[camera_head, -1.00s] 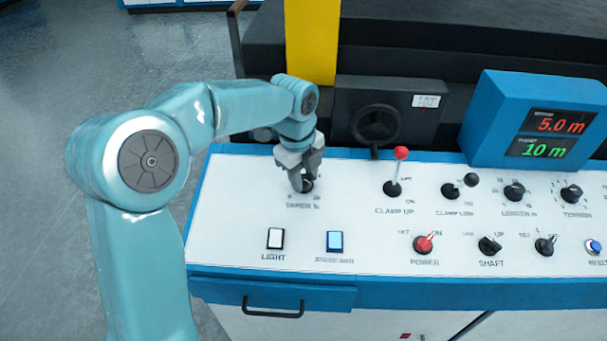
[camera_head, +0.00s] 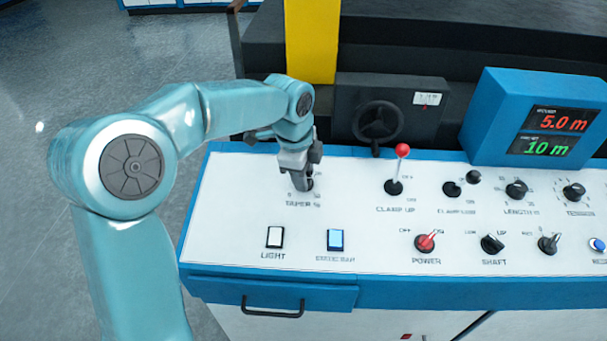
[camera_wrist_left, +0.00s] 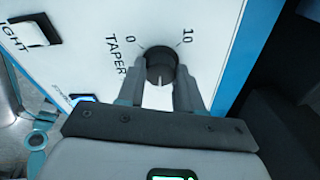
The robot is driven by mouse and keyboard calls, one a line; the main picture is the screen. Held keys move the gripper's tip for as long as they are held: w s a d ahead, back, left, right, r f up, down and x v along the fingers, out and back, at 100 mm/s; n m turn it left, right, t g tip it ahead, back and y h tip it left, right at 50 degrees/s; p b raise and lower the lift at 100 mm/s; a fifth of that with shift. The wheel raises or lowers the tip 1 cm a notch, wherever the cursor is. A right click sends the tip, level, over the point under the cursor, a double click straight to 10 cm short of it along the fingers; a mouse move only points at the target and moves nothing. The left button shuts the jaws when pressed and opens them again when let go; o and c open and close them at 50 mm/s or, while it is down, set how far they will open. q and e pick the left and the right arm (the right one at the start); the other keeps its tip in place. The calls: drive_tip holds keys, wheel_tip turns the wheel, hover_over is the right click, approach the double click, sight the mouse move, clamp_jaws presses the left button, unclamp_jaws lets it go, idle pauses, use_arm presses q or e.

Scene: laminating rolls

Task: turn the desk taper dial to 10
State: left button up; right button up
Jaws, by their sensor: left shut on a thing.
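The taper dial is a black round knob at the upper left of the white desk panel, and in the head view (camera_head: 309,184) it is mostly hidden by my gripper. In the left wrist view the taper dial (camera_wrist_left: 160,62) sits between my two fingers, with the marks 0 and 10 (camera_wrist_left: 186,38) printed beside it. A thin white pointer line shows below the knob between the fingers. My left gripper (camera_head: 301,184) points down over the dial and is shut on it; its fingers also show in the left wrist view (camera_wrist_left: 160,88). My right gripper is not in view.
The clamp up lever (camera_head: 395,175) with a red ball stands right of the dial. The light switch (camera_head: 274,237) and a blue-lit switch (camera_head: 335,240) lie in front. A black handwheel (camera_head: 377,123) and yellow post (camera_head: 312,40) stand behind. A blue display (camera_head: 535,120) reads 5.0 m and 10 m.

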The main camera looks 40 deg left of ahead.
use_arm(q)
drive_tip(key=n+b, duration=0.1)
drive_tip(key=n, duration=0.2)
drive_tip(key=shift+n, duration=0.3)
drive_tip(key=n+b, duration=0.1)
drive_tip(key=n, duration=0.2)
drive_tip(key=shift+n+t+y, duration=0.3)
drive_tip(key=n+b, duration=0.1)
drive_tip(key=n, duration=0.2)
drive_tip(key=shift+f+n, duration=0.1)
drive_tip(key=shift+n, duration=0.3)
drive_tip(key=n+b, duration=0.1)
drive_tip(key=n, duration=0.2)
drive_tip(key=shift+n+y, duration=0.3)
drive_tip(key=shift+y, duration=0.1)
drive_tip(key=n+b, duration=0.1)
drive_tip(key=n, duration=0.2)
drive_tip(key=shift+n, duration=0.3)
drive_tip(key=n+y+b, duration=0.1)
drive_tip(key=n, duration=0.2)
drive_tip(key=shift+d+n, duration=0.1)
drive_tip(key=shift+n, duration=0.3)
drive_tip(key=n+b, duration=0.1)
drive_tip(key=n, duration=0.4)
drive_tip(key=shift+n, duration=0.4)
